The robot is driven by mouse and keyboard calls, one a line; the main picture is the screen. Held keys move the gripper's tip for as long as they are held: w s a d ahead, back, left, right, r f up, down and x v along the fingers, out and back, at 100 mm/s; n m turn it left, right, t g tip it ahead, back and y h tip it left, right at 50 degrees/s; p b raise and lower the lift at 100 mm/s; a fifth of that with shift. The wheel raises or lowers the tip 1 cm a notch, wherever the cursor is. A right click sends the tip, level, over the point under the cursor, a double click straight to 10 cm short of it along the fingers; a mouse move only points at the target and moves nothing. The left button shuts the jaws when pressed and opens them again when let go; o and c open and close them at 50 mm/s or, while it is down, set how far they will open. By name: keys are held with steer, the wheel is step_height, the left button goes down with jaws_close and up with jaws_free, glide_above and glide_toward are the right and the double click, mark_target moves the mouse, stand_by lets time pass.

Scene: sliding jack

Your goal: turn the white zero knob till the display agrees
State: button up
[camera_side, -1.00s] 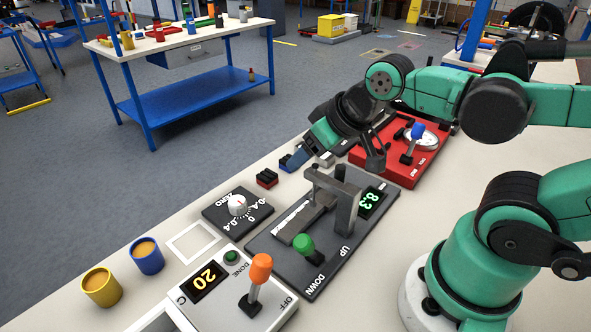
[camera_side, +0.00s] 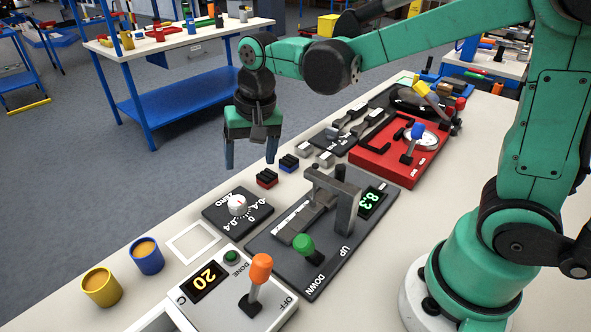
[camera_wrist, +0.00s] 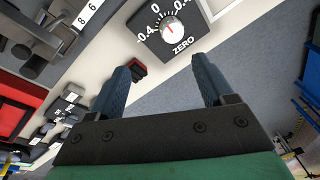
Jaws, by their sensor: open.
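The white zero knob (camera_side: 237,205) sits on a dark square plate (camera_side: 222,220) marked ZERO, with a printed scale from -0.4 to 0.4. In the wrist view the knob (camera_wrist: 169,27) shows a red pointer line near the 0 mark. The green display (camera_side: 371,201) on the dark jack panel (camera_side: 262,247) reads 8.3. My gripper (camera_side: 248,165) points down, open and empty, above and behind the knob plate, apart from it. In the wrist view its two blue fingers (camera_wrist: 163,75) are spread wide, with the knob beyond and between them.
The jack panel carries a grey jack frame (camera_side: 346,205) and a green-topped lever (camera_side: 303,244). A box with an orange lever (camera_side: 260,270) stands in front. Yellow (camera_side: 101,288) and blue (camera_side: 147,256) cups stand left.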

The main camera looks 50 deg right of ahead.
mark_target(237, 200)
steer(key=w+f, duration=0.1)
steer(key=a+f+m+g, duration=0.1)
steer(key=w+a+f+m+g, duration=0.1)
steer(key=f, duration=0.1)
steer(key=shift+w, duration=0.3)
steer(key=shift+f, duration=2.8)
jaws_close()
